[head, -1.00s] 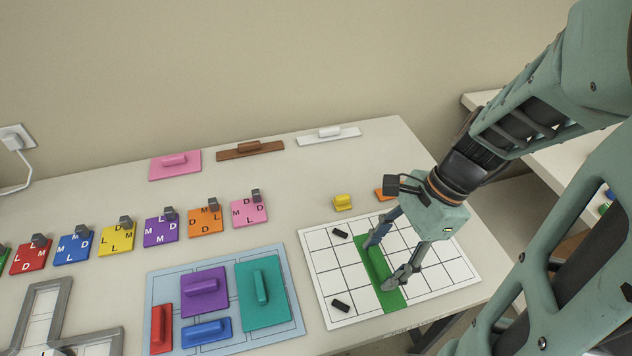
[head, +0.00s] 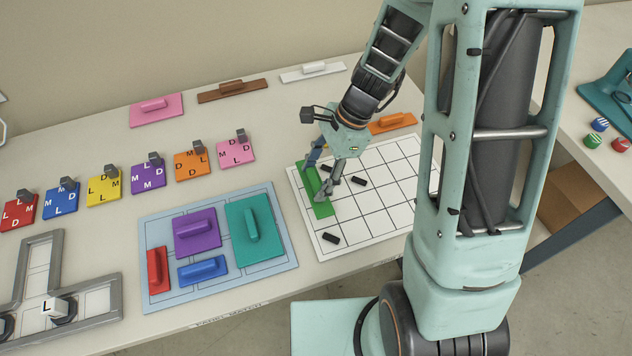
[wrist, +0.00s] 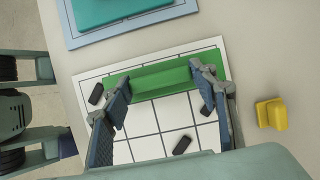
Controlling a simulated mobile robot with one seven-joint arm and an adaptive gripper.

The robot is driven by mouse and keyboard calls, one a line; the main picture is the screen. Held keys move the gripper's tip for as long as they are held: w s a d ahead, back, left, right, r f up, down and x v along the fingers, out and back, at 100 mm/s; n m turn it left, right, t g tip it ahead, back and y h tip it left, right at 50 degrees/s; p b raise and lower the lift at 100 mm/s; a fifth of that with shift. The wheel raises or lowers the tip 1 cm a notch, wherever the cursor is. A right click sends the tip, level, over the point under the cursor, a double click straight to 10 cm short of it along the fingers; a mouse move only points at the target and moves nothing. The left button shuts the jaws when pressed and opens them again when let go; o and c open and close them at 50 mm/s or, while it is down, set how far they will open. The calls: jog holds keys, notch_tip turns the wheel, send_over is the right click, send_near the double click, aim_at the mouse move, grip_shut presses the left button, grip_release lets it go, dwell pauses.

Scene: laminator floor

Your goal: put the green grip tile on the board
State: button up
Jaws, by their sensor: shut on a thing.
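The green grip tile (head: 318,203) is a long flat plate with a raised bar. It is over the left edge strip of the white gridded board (head: 375,220), beside the light blue board (head: 284,266). My gripper (head: 328,188) is shut on the tile, with one finger towards each end of its bar. The wrist view shows the tile (wrist: 150,82) lengthwise along the gridded board's edge, with white margin visible beyond it. I cannot tell whether it touches the board or hangs just above. My arm hides the gridded board's right part.
Several black blocks (head: 331,238) lie on the gridded board, close to the tile. The light blue board holds purple (head: 190,237), teal (head: 268,240), red (head: 156,280) and blue (head: 203,270) tiles. A yellow piece (wrist: 271,113) and an orange tile (head: 393,123) lie behind the gridded board.

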aim_at(316, 184)
jog(key=shift+a+f, duration=0.1)
jog(key=shift+f, duration=1.55)
jog(key=shift+f, duration=0.15)
jog(key=o, duration=1.5)
jog(key=shift+o, duration=0.2)
jog(key=shift+r, duration=0.25)
jog(key=v, duration=1.2)
jog(key=shift+p, duration=0.4)
jog(key=shift+w+f, duration=0.1)
